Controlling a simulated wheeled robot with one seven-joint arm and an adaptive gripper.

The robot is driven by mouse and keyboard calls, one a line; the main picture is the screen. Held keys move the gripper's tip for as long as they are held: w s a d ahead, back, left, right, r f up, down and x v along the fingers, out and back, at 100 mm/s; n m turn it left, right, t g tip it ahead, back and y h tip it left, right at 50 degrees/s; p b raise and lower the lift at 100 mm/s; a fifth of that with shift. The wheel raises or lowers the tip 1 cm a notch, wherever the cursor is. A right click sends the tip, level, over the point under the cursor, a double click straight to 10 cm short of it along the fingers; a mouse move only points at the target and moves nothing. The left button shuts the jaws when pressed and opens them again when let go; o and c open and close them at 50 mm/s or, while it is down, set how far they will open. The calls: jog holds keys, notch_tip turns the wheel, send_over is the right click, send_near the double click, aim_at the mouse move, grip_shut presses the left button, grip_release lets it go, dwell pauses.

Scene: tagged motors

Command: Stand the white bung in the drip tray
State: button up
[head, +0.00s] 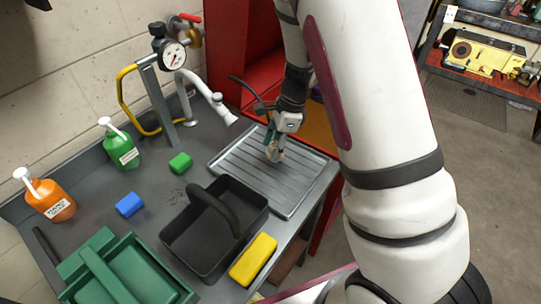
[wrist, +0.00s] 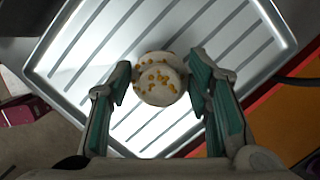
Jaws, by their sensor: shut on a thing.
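The white bung (wrist: 160,80) is pale with orange-yellow specks and shows in the wrist view between my gripper's two fingers. My gripper (head: 275,152) is shut on it, with a green-padded finger on each side; the fingers also show in the wrist view (wrist: 162,88). The drip tray (head: 228,163) is a grey metal ribbed tray at the right end of the bench. It fills much of the wrist view (wrist: 85,45), behind the bung. The bung is over the tray; I cannot tell whether its base touches the ribs.
A black carrier (head: 178,236) with a handle stands just in front of the tray, with a yellow block (head: 254,260) beside it. A green block (head: 180,162), a blue block (head: 129,204) and a white spout (head: 222,108) are to the left. Most of the tray is clear.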

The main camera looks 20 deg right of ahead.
aim_at(272, 152)
jog(key=shift+a, duration=0.35)
jog(key=x, duration=0.3)
jog(key=shift+s, duration=0.25)
jog(key=shift+f+p, duration=0.3)
jog(key=shift+f, duration=0.1)
jog(key=shift+f, duration=0.15)
jog(key=o, duration=1.5)
